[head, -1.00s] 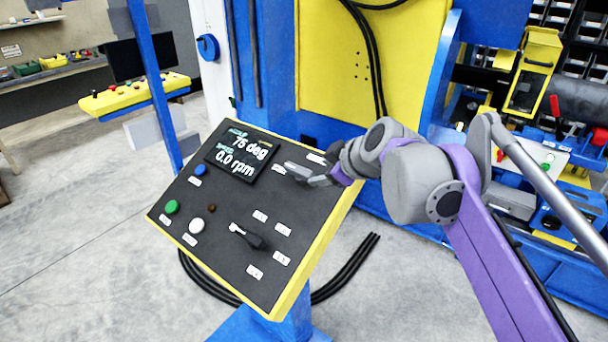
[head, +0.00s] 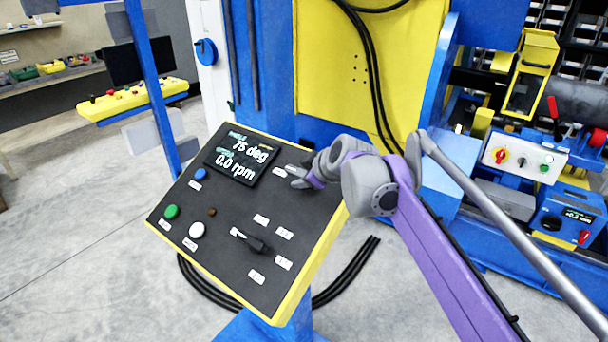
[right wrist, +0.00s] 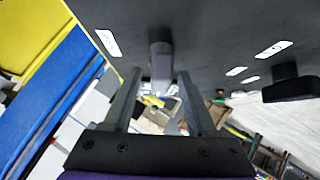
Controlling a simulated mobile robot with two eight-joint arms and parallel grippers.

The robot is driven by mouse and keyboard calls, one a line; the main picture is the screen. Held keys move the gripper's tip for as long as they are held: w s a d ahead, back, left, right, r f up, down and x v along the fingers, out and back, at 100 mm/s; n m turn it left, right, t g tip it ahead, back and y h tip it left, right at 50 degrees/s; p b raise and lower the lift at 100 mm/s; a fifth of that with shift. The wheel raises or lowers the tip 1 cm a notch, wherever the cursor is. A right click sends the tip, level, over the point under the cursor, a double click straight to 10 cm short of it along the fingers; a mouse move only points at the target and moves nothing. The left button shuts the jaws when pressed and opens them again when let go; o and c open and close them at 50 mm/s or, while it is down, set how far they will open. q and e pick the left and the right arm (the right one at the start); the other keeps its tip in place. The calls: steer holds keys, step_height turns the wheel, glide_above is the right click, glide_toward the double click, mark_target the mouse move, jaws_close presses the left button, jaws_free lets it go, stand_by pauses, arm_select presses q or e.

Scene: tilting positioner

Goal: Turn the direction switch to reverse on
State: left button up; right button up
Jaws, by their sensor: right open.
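A sloped dark control panel with yellow edges (head: 215,265) stands at the centre of the head view. My right gripper (head: 292,177) is over its upper right part, beside a small white label (head: 279,173). In the right wrist view, a grey knob (right wrist: 160,60), which seems to be the direction switch, projects from the panel. The open fingers (right wrist: 158,85) point toward it, one on each side. I cannot tell whether they touch it. My arm and gripper hide this knob in the head view. The label texts are too small to read. My left gripper is not in view.
The panel also has a display (head: 240,155) reading 75 deg and 0.0 rpm. It has blue (head: 200,173), green (head: 171,212) and white (head: 196,230) buttons. A black rotary switch (head: 252,242) sits lower, among several labels. Black cables (head: 350,275) lie on the floor beside the panel.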

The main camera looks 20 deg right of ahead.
jaws_close()
